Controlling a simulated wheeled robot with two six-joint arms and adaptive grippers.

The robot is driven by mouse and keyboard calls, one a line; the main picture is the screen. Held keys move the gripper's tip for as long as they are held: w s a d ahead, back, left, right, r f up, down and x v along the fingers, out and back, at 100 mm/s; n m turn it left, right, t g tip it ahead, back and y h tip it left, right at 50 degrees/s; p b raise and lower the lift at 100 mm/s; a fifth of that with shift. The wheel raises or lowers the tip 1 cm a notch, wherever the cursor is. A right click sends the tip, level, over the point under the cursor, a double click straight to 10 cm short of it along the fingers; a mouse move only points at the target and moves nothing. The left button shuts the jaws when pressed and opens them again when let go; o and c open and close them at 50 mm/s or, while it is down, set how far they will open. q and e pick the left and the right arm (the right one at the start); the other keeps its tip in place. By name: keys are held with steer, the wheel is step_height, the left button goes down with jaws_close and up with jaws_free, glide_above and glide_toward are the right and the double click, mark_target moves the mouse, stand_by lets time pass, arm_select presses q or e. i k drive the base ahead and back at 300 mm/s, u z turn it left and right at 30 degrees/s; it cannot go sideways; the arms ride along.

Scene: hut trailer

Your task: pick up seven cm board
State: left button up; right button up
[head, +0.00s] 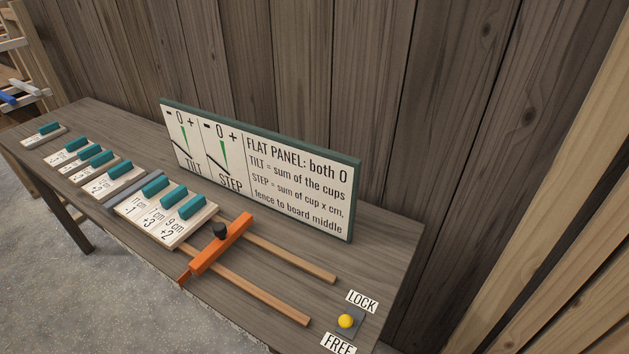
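Several pale boards with teal grips stand on the grey wooden bench (375,275). Three boards lie side by side just left of the orange fence (222,248). The middle one (152,218) is marked +3; its cm figure is partly unclear but looks like a 7. Its teal grip (174,196) faces up at the back. The board to its left (132,205) reads 11 cm, -1, and the one to its right (168,234) reads 9 cm, +2. Neither of my grippers is in view.
A grey bar (126,186) separates these from several more boards (82,163) on the left, with labels too small to read. A sign panel (300,170) stands behind. Two wooden rails (290,262) run under the fence. A yellow knob (346,321) sits between LOCK and FREE.

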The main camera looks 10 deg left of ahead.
mark_target(171, 202)
steer(key=u, duration=1.15)
steer(key=k, duration=0.3)
steer(key=u, duration=0.4)
steer(key=i, duration=0.4)
steer(key=z, duration=0.1)
